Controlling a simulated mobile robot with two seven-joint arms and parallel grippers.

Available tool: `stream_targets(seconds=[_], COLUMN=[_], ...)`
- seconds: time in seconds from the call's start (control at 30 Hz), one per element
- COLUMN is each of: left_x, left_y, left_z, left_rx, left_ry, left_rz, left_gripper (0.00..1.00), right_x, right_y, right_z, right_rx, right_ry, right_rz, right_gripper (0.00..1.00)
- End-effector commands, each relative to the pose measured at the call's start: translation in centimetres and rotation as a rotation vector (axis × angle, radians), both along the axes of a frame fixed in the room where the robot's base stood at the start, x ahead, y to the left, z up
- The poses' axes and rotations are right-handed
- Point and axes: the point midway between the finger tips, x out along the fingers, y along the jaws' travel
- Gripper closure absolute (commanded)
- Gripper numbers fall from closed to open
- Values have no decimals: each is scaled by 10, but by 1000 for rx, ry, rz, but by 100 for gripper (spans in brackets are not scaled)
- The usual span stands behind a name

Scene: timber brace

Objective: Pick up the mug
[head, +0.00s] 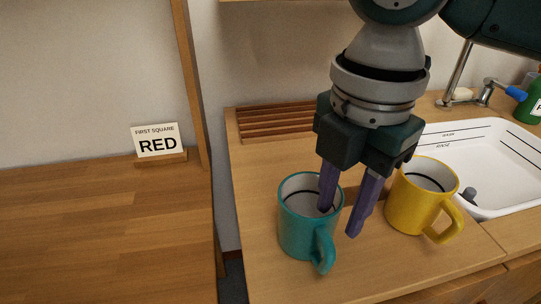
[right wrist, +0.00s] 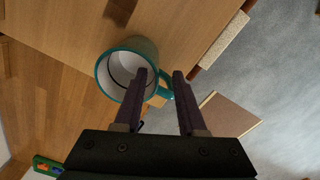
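A teal mug (head: 297,235) stands upright on the wooden counter in the head view, its handle toward the front right. It also shows in the right wrist view (right wrist: 122,70), beyond the fingertips. A yellow mug (head: 411,205) stands upright to its right, handle at the front right. My right gripper (head: 339,224) is open, its purple fingers pointing down at the teal mug. One finger overlaps the mug's opening and the other is outside, right of it. In the right wrist view part of the teal handle shows between the fingers (right wrist: 160,77). I cannot tell whether they touch the mug. My left gripper is not in view.
A white sink basin (head: 491,160) with a faucet (head: 483,93) is at the right. A slatted wooden rack (head: 285,122) lies behind the mugs. A sign reading "FIRST SQUARE RED" (head: 157,142) stands on the left wooden surface (head: 95,230), which is otherwise clear.

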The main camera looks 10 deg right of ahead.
Motion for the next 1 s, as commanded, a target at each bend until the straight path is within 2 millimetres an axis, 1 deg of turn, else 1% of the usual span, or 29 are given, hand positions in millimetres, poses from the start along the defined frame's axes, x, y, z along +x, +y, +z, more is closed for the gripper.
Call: stream_targets(seconds=[0.03, 0.17, 0.3, 0.4, 0.5, 0.73, 0.77, 1.0], left_x=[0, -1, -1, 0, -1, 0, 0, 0], left_y=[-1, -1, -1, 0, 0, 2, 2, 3], left_z=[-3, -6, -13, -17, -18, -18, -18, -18], left_rx=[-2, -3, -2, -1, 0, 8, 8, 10], left_ry=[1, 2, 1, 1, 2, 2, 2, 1], left_rz=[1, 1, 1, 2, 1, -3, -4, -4], left_gripper=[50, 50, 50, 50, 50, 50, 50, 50], right_x=[0, 0, 0, 0, 1, 1, 1, 1], right_y=[0, 2, 7, 7, 7, 7, 7, 7], right_z=[-7, -17, -41, -55, -62, -62, -62, -62], right_rx=[0, 0, 1, 1, 1, 0, 0, 0], right_ry=[1, 0, 0, 0, -2, -3, -3, -3], right_rz=[0, 1, 1, -1, 0, 1, 1, 1], right_gripper=[60, 60, 60, 60, 60, 60, 62, 90])
